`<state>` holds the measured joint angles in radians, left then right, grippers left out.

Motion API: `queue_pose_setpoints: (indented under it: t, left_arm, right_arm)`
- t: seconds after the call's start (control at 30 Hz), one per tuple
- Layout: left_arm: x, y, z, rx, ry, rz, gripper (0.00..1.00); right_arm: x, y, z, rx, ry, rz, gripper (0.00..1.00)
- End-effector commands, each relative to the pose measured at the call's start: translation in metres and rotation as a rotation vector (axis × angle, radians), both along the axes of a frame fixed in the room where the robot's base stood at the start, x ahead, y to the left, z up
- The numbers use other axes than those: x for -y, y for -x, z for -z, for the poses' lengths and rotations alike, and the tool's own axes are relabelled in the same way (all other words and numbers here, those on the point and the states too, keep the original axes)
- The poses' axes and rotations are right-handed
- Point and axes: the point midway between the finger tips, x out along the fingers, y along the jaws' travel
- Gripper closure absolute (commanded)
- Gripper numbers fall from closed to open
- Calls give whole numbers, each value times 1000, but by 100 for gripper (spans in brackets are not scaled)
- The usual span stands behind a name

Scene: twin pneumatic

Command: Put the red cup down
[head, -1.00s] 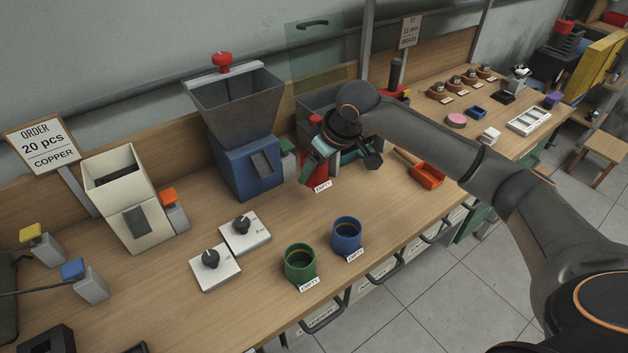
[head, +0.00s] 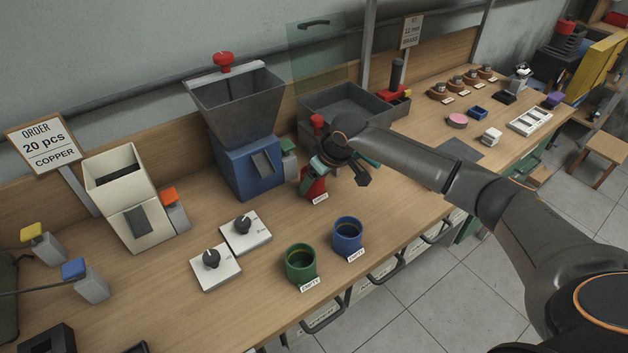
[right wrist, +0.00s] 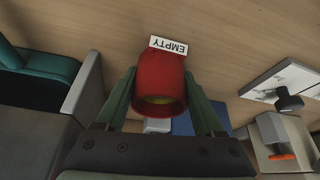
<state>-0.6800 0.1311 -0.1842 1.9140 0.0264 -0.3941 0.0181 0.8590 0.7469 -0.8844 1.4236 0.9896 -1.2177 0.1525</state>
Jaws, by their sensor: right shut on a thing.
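The red cup (head: 314,188) has a white EMPTY label and stands about upright, in front of the green-capped button beside the blue-based hopper. My right gripper (head: 340,165) is shut on it. In the right wrist view the red cup (right wrist: 161,82) sits between the two green fingers of my right gripper (right wrist: 164,103), with the wooden bench top beyond. I cannot tell whether the cup's base touches the bench. My left gripper is not in view.
A blue cup (head: 347,234) and a green cup (head: 300,263) stand near the front edge. Two white dial boxes (head: 245,231) (head: 215,267) lie left of them. The blue-based hopper (head: 250,168) stands close on the left. Bare bench lies in front of the red cup.

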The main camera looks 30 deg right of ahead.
Motion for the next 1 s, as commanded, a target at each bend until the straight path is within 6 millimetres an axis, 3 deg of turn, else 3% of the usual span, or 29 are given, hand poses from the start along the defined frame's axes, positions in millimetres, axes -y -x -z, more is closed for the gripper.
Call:
queue_pose_setpoints:
  t: [0.07, 0.1, 0.33, 0.67, 1.0]
  left_arm:
    - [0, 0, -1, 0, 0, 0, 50]
    - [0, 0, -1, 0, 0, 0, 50]
    - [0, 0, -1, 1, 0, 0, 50]
    - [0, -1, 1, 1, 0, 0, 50]
    - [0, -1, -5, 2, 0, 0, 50]
  right_arm:
    - [0, 0, 2, 0, -1, 0, 100]
    - [0, 0, 3, 0, 0, 0, 27]
    - [0, 0, 2, -1, 0, 0, 1]
    - [0, 0, -2, 1, 1, 0, 0]
    - [9, 24, -60, 3, 3, -1, 0]
